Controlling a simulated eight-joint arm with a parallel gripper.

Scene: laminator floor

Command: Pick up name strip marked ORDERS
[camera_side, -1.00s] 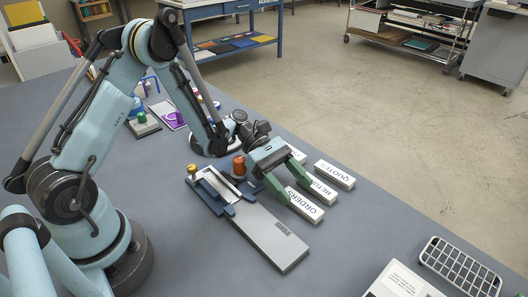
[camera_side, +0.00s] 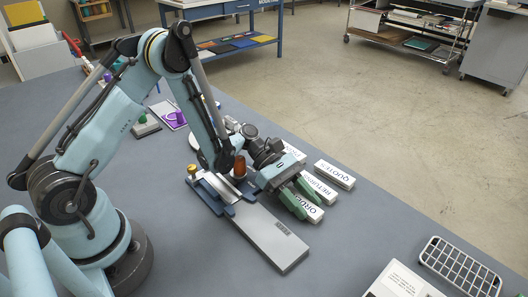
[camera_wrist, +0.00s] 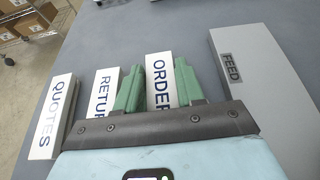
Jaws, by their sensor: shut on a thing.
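The white name strip marked ORDERS (camera_side: 313,213) appears to lie on the grey table, with its end showing past my green fingers. My gripper (camera_side: 309,206) is low over it. In the wrist view my gripper (camera_wrist: 160,70) has one finger on each long side of the ORDERS strip (camera_wrist: 159,83), and it is shut on it. The near part of the strip is hidden by the gripper body.
The RETURNS strip (camera_side: 320,190) and QUOTES strip (camera_side: 335,174) lie beside it, RETURNS close to one finger. A grey plate marked FEED (camera_side: 268,238) lies on the other side, joined to a blue fixture.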

